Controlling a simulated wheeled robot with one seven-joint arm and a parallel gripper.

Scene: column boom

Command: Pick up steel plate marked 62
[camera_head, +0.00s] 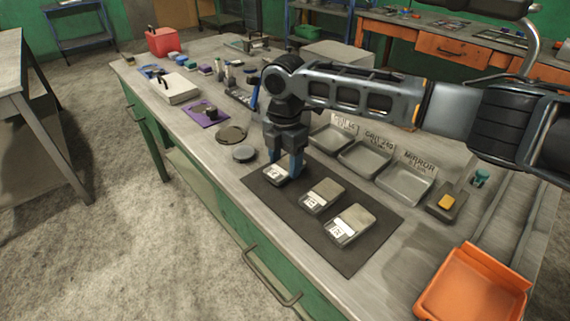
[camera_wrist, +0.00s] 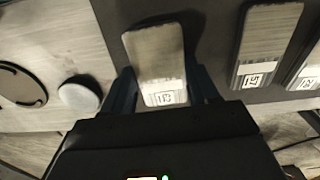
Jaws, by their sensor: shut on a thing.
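Three steel plates with white number labels are at the dark mat (camera_head: 361,258). My gripper (camera_head: 284,170) points down at the mat's far left end and is shut on the leftmost plate (camera_head: 273,176). In the wrist view this held plate (camera_wrist: 155,52) sits between the two fingers of my gripper (camera_wrist: 163,92), one along each long side, label end toward me. Its number is too blurred to read surely. The middle plate (camera_head: 325,192) and the right plate (camera_head: 354,220) lie apart on the mat. I cannot tell whether the held plate still touches the mat.
Several grey metal trays, one (camera_head: 404,184) labelled MIRROR, stand behind the mat. An orange bin (camera_head: 474,284) is at the front right, near a small holder with a yellow block (camera_head: 446,202). A grey disc (camera_head: 244,153) lies left of my gripper. A purple mat (camera_head: 205,113) is farther left.

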